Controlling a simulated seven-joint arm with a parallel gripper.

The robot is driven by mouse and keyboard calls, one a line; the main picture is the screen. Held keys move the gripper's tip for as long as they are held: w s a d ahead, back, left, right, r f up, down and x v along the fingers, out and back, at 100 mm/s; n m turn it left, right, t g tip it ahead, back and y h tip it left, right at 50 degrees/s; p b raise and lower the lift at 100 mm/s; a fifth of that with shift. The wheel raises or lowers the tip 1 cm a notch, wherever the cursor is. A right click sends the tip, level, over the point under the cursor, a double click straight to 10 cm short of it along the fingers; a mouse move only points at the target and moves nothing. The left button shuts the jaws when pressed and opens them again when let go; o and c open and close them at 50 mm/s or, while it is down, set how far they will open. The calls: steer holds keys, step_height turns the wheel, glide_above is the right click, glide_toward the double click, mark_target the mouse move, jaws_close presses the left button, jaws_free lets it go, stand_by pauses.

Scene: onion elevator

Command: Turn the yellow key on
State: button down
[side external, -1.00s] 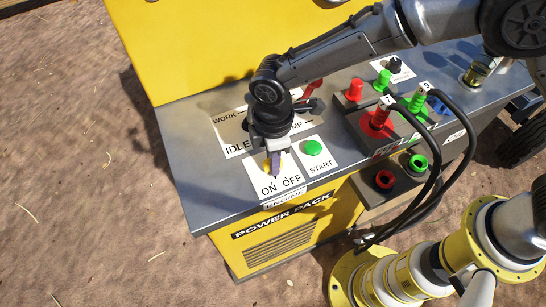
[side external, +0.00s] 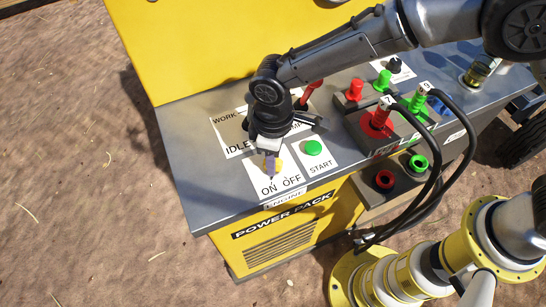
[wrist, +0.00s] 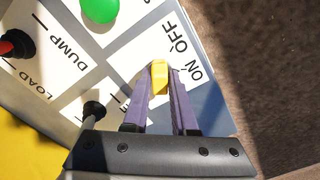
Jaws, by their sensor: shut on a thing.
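The yellow key (wrist: 159,76) stands on the white ON/OFF plate (side external: 290,181) of the grey control panel. In the wrist view it sits between the two purple fingertips of my gripper (wrist: 160,84), which is shut on it. The key's visible end lies near the line between the ON and OFF marks; its exact angle is hard to tell. In the side external view my gripper (side external: 270,172) points down at the plate and hides most of the key.
A green START button (side external: 313,148) is just right of the key. A red-handled lever (side external: 312,88) stands behind my gripper. Red and green connectors with black cables (side external: 437,172) are at the right. The panel's front left corner (side external: 205,215) is clear.

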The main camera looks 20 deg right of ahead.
steer(key=c, duration=0.7)
jaws_free()
steer(key=shift+r, duration=0.15)
step_height(320, 180, up, 14)
steer(key=shift+f, duration=0.2)
